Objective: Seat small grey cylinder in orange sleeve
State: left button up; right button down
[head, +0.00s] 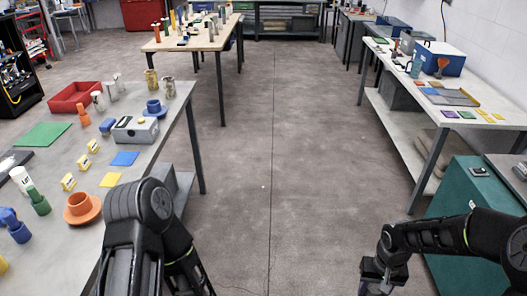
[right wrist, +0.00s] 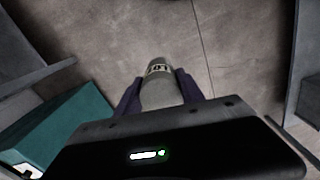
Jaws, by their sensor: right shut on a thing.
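A grey cylinder (right wrist: 160,92) with a pale, dark-marked band near its end is between the dark purple fingers of my right gripper (right wrist: 157,98) in the right wrist view. The gripper is shut on it, over the open floor. In the head view my right gripper (head: 376,284) is low at the right, and the cylinder cannot be made out there. The orange sleeve (head: 82,207), a short upright tube on a wide round flange, stands on the left table's near part, far left of my right gripper. My left arm is beside that table; its gripper is not visible.
The left table (head: 150,165) holds a red tray (head: 74,96), a blue flanged sleeve (head: 153,108), a grey box (head: 135,130), yellow tags, coloured mats and several cylinders. A teal cabinet (head: 462,195) stands near my right arm. The floor (head: 290,170) between the tables is clear.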

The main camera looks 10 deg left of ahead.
aim_at(82, 209)
jog(key=i, duration=2.5)
jog(key=u, duration=4.55)
